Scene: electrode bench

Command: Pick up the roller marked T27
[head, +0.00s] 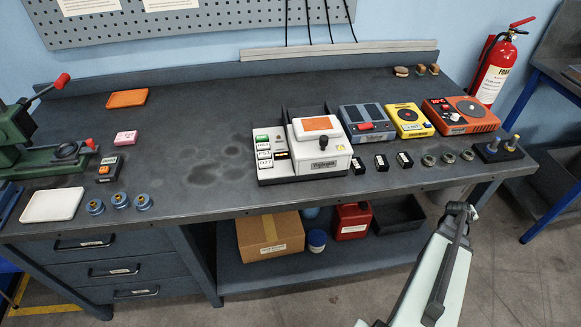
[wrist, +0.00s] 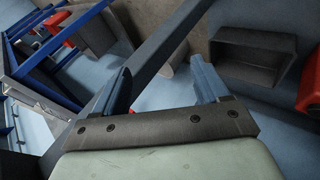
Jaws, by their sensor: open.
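I cannot read a T27 mark on anything in view. Three blue round pieces, roller-like, stand at the front left of the bench; the middle one (head: 120,200) is between two others. Three grey-green ring-like pieces lie at the front right, the middle one (head: 447,158) among them. I cannot tell which of these is the roller. My gripper (head: 460,210) is in front of the bench's right part, beyond its front edge and apart from all these pieces. In the wrist view its two fingers (wrist: 160,85) are spread with nothing between them.
The bench (head: 210,125) has a white machine (head: 320,160), small black labelled blocks (head: 381,162), an orange device (head: 462,115) and a black stand with posts (head: 498,150). A white tray (head: 52,205) lies front left. A lower shelf holds a cardboard box (head: 270,237).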

